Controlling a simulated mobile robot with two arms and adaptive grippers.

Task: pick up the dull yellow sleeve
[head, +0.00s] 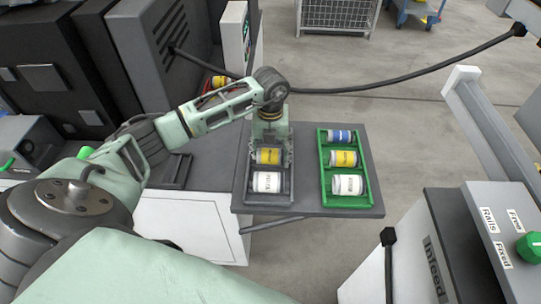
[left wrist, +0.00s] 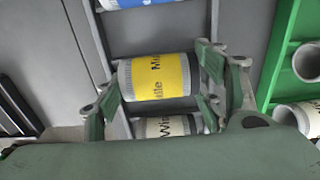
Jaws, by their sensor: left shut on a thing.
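A dull yellow sleeve (head: 268,156) with dark lettering and pale ends lies on its side in the grey tray. It also shows in the left wrist view (left wrist: 158,77), between the two fingers. My left gripper (head: 269,147) reaches down from above and is shut on this sleeve, with a finger at each end of it. The sleeve still appears level with the tray; I cannot tell whether it is lifted. A second yellow sleeve (head: 344,159) lies in the green tray to the right. My right gripper is not in view.
A white sleeve (head: 267,182) lies in the grey tray (head: 265,200). A blue sleeve (left wrist: 135,3) shows in the left wrist view. The green tray (head: 372,190) also holds a blue-and-white sleeve (head: 340,136) and a white one (head: 347,185). A black cable (head: 400,82) hangs behind the table.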

